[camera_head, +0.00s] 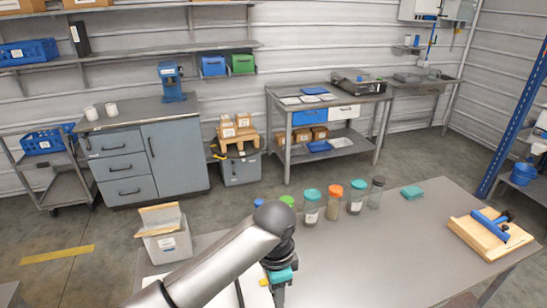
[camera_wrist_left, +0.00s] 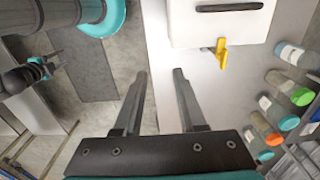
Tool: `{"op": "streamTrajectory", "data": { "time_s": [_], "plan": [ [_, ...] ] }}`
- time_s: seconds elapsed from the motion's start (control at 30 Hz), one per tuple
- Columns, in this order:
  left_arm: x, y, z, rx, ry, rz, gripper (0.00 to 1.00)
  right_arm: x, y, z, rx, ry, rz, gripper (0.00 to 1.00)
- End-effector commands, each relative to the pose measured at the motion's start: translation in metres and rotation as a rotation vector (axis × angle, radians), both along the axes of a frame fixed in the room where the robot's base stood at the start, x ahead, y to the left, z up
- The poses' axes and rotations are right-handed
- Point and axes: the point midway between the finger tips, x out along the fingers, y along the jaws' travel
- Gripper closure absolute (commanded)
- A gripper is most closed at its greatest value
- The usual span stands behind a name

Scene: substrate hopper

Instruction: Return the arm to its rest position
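My left arm comes in from the lower left of the head view, over the near-left part of the grey table (camera_head: 400,245). Its wrist with a teal band shows there, but the fingers are cut off by the lower edge. In the left wrist view my left gripper (camera_wrist_left: 157,85) is open, with two dark fingers apart and nothing between them. A white box (camera_wrist_left: 222,25) with a dark slot and a yellow handle (camera_wrist_left: 221,53) lies ahead of the fingers, apart from them. What looks like my right gripper (camera_wrist_left: 52,62) is small at the left of that view; its fingers are unclear.
Several lidded jars stand along the table's far edge, among them an orange-lidded jar (camera_head: 334,202). A teal block (camera_head: 412,192) and a wooden board (camera_head: 490,235) with a blue tool lie to the right. An open bin (camera_head: 165,238) is beyond the left edge. The table's middle is clear.

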Motion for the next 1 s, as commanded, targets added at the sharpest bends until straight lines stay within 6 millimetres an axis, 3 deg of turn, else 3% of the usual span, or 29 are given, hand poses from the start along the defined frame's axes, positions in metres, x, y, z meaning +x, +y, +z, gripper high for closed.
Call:
{"op": "streamTrajectory", "data": {
  "time_s": [0.17,0.37,0.47,0.7,1.0],
  "plan": [
    [-0.026,-0.011,-0.014,-0.088,0.001,0.063,0.6,0.007,0.0,0.0,0.001,-0.011,0.0,0.52],
    [-0.054,-0.014,-0.024,-0.189,-0.01,0.185,0.6,0.044,0.003,0.002,0.006,-0.07,0.0,0.52],
    [-0.07,-0.009,-0.028,-0.24,-0.021,0.281,0.6,0.048,0.002,0.002,0.006,-0.075,0.0,0.52],
    [-0.105,0.028,-0.033,-0.306,-0.069,0.558,0.6,0.02,0.001,0.001,0.003,-0.031,0.0,0.52],
    [-0.151,0.101,-0.03,-0.271,-0.16,0.877,0.6,0.018,0.001,0.001,0.002,-0.028,0.0,0.52]
  ]
}}
